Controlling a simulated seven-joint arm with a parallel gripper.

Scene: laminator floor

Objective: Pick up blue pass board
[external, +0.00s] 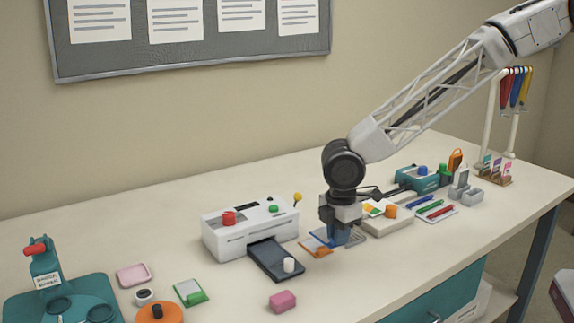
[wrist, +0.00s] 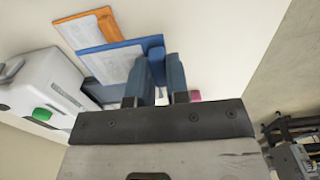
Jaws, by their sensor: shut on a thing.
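The blue pass board (wrist: 118,66) shows in the wrist view as a flat blue board with a white sheet on it and a raised blue block along its right edge. My gripper (wrist: 158,80) is shut on this block, with one dark blue finger on each side. In the external view my gripper (external: 339,236) points down, low over the table, right of the laminator. There the blue board is mostly hidden by my gripper. Whether the board is off the table is hard to tell.
An orange board (wrist: 88,28) lies close beside the blue one; it also shows in the external view (external: 316,247). The white laminator (external: 248,230) with a dark tray (external: 277,262) stands to the left. A pale block with pads (external: 387,220) is close right.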

